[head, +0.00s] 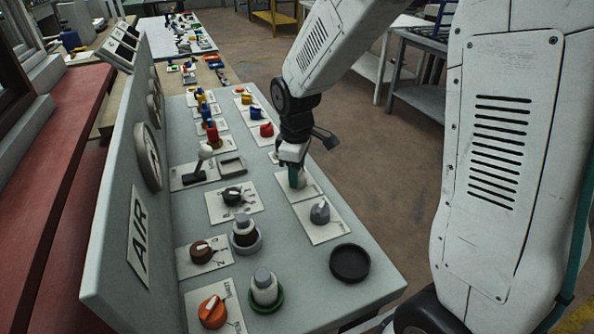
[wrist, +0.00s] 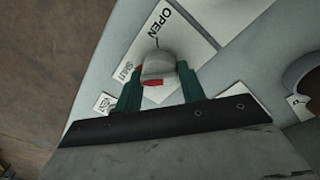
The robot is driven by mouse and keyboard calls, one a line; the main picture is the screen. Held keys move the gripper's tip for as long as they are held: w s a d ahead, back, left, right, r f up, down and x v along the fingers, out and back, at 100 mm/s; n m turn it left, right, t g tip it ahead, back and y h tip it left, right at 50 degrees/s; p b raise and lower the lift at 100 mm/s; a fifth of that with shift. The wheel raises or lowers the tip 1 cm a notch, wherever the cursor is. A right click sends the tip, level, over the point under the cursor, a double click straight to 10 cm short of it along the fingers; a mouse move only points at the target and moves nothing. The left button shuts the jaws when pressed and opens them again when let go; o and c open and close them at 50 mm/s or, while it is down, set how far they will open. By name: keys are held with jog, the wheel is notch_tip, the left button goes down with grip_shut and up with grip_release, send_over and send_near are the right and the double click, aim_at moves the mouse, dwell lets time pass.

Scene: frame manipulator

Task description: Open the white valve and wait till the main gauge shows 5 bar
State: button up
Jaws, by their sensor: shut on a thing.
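The white valve (wrist: 158,62) is a rounded pale knob with red marks, on a white plate lettered OPEN and SHUT. In the wrist view it sits between the two green fingers of my gripper (wrist: 160,72), which is shut on it. In the head view my gripper (head: 296,180) is down at a plate on the right side of the sloping panel and hides most of the knob. Which label the knob points to is not clear. A large round gauge (head: 148,156) on the upright board is seen nearly edge-on; its reading cannot be made out.
Red and blue parts stand farther back. The floor to the right is partly clear.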

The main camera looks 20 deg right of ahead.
jog(key=m, duration=0.8)
jog(key=shift+w+m, duration=0.1)
jog(key=shift+m, duration=0.2)
jog(key=m, duration=0.4)
jog(key=shift+m, duration=0.3)
jog(key=m, duration=0.4)
jog(key=shift+d+m+g, duration=0.1)
jog(key=shift+m+g, duration=0.2)
jog(key=shift+w, duration=0.1)
jog(key=o, duration=0.9)
jog(key=shift+o, duration=0.2)
